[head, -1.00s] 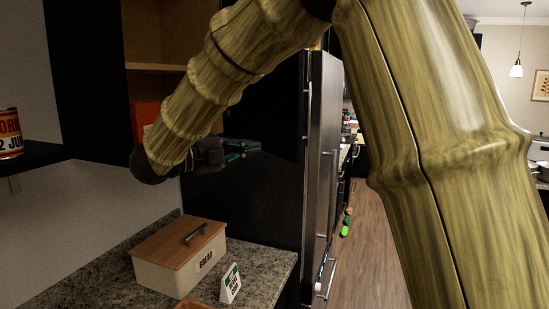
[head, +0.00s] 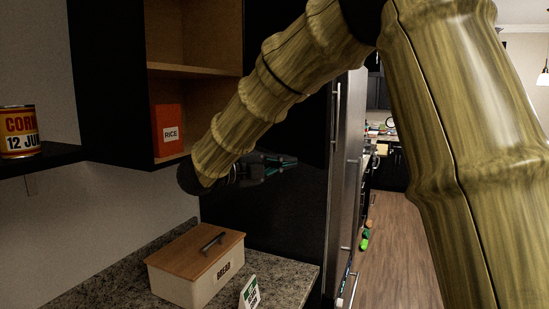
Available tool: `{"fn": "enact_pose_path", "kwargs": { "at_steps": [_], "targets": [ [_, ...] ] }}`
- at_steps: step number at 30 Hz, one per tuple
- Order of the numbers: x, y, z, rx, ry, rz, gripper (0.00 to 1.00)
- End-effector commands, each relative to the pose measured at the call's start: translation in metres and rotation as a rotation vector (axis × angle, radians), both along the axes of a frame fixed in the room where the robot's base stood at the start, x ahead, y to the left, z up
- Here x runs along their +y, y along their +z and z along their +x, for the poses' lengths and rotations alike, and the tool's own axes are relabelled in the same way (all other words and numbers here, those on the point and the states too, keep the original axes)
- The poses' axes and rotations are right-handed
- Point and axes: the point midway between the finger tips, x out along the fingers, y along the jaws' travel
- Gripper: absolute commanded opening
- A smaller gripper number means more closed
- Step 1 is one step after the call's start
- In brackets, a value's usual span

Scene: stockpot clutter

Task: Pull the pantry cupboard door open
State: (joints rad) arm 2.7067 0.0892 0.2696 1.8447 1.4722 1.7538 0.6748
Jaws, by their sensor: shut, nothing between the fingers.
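The pantry cupboard (head: 195,71) on the wall is open at the front, showing its wooden inside and a shelf. A red box marked RICE (head: 168,130) stands on its lower level. A dark surface (head: 285,25) lies right of the opening; I cannot tell whether it is the swung-out door or a panel behind. No handle shows on it. My gripper (head: 290,161) is shut and empty, pointing right in front of the dark area below and right of the opening. My arm hides part of the cupboard's right side.
A bread box (head: 185,285) and a small sign (head: 249,293) stand on the granite counter (head: 290,280) below. A can (head: 18,132) sits on a dark shelf at left. A steel fridge (head: 346,170) stands right of the gripper. Wood floor (head: 385,260) lies beyond.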

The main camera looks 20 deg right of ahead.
Motion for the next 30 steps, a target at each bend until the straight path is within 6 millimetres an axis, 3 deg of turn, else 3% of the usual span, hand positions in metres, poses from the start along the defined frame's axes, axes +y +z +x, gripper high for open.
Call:
{"fn": "enact_pose_path", "kwargs": {
  "at_steps": [7,13,21,30],
  "targets": [
    [-0.044,0.004,0.004,0.001,-0.005,0.002,0.0],
    [-0.069,0.003,0.007,0.001,-0.005,0.001,0.0],
    [-0.084,0.0,0.009,0.001,-0.004,0.0,0.0],
    [-0.086,0.0,0.009,0.0,-0.004,0.0,0.0]
  ]
}}
